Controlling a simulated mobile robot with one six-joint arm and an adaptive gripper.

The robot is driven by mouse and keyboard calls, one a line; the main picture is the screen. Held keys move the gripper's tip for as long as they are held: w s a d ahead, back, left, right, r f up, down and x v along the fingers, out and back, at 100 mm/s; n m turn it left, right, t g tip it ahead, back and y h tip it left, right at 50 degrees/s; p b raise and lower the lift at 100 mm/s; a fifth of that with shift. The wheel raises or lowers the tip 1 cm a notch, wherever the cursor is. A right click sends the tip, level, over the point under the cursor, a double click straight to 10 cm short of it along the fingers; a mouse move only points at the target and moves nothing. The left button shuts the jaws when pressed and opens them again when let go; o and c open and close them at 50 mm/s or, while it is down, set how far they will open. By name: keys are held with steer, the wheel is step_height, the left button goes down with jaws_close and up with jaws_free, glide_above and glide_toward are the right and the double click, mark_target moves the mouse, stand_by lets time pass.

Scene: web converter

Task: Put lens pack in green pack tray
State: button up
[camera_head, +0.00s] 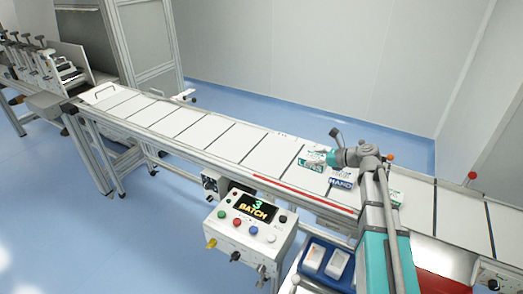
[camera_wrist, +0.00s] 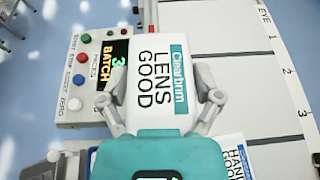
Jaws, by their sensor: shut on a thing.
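The lens pack (camera_wrist: 158,75) is a white pack with a teal band and the words LENS GOOD, and it fills the middle of the wrist view. My gripper (camera_wrist: 160,92) is shut on it, one finger on each side. In the head view the lens pack (camera_head: 313,160) shows at the tip of my gripper (camera_head: 331,158), over the white conveyor; its exact height is hard to tell. I cannot make out a green pack tray in either view.
A pack marked HAND (camera_head: 342,182) lies on the conveyor (camera_head: 210,135), and it also shows in the wrist view (camera_wrist: 236,158). A control box (camera_head: 242,228) reading 3 BATCH stands at the front. A blue tray (camera_head: 344,284) with white packs is beside it. The conveyor's left half is clear.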

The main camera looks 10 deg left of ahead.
steer(key=shift+w+d+r, duration=0.15)
steer(key=shift+w+d, duration=1.55)
steer(key=shift+d, duration=0.05)
steer(key=w+a+f+b, duration=0.1)
steer(key=w+f+b, duration=0.1)
steer(key=w, duration=0.1)
steer(key=w+a+f+b, duration=0.2)
steer(key=w+f+b, duration=0.1)
steer(key=w, duration=0.1)
steer(key=w+a+f+b, duration=0.2)
steer(key=w+f, duration=0.1)
steer(key=shift+w+b, duration=0.3)
steer(key=shift+w, duration=0.1)
steer(key=shift+w+a+f+b, duration=0.35)
steer(key=shift+w+f+b, duration=0.15)
steer(key=shift+w+b, duration=0.05)
steer(key=shift+w+a+f+b, duration=0.15)
steer(key=shift+w+f+b, duration=0.25)
steer(key=shift+f+b, duration=1.65)
